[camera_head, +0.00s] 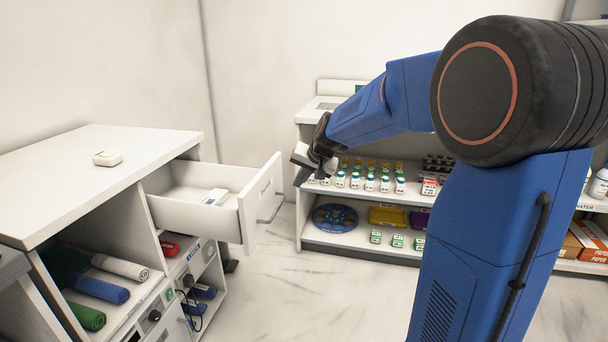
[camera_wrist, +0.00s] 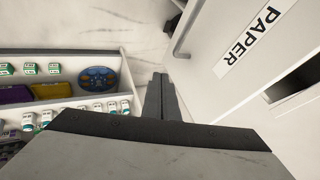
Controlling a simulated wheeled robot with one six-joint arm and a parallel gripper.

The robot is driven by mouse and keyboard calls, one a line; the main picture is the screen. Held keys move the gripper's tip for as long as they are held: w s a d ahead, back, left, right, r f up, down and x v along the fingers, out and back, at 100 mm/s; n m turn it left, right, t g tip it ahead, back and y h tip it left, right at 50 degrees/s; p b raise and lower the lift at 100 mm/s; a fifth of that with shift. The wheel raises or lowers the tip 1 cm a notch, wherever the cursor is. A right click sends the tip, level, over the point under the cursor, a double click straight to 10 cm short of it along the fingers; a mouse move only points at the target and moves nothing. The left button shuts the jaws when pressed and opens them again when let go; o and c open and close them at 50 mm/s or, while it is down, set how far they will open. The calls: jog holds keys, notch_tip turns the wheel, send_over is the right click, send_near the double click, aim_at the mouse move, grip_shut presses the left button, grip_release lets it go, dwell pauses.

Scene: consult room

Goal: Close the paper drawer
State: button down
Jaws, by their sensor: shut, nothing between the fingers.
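The paper drawer (camera_head: 190,212) is pulled well out of the white cabinet at the left. Its front panel (camera_head: 263,188) carries a grey bar handle (camera_head: 272,207). In the wrist view the drawer front (camera_wrist: 222,95) fills the right side, with a "PAPER" label (camera_wrist: 249,38) and the handle (camera_wrist: 184,32) near the top. My gripper (camera_head: 300,177) is just right of the drawer front's upper part, and appears apart from it. In the wrist view my gripper's fingers (camera_wrist: 161,90) are together and empty, left of the drawer front.
A small white box (camera_head: 215,197) lies in the drawer. Rolled towels (camera_head: 100,289) fill an open shelf below. A shelf unit (camera_head: 310,235) with bottles and boxes stands behind my gripper. The marble floor between is clear.

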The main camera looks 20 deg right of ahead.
aim_at(204, 176)
jog(key=w+a, duration=0.1)
jog(key=w+a+f, duration=0.1)
jog(key=w+a, duration=0.1)
jog(key=shift+w+a+f, duration=0.35)
jog(key=w+a, duration=0.6)
jog(key=a, duration=0.2)
jog(key=w+a, duration=0.6)
jog(key=a, duration=0.2)
jog(key=w+a, duration=0.5)
jog(key=a, duration=0.3)
jog(key=shift+w+a, duration=0.3)
jog(key=shift+w, duration=0.1)
jog(key=shift+w+a, duration=0.1)
jog(key=shift+a+r, duration=0.1)
jog(key=shift+r, duration=0.05)
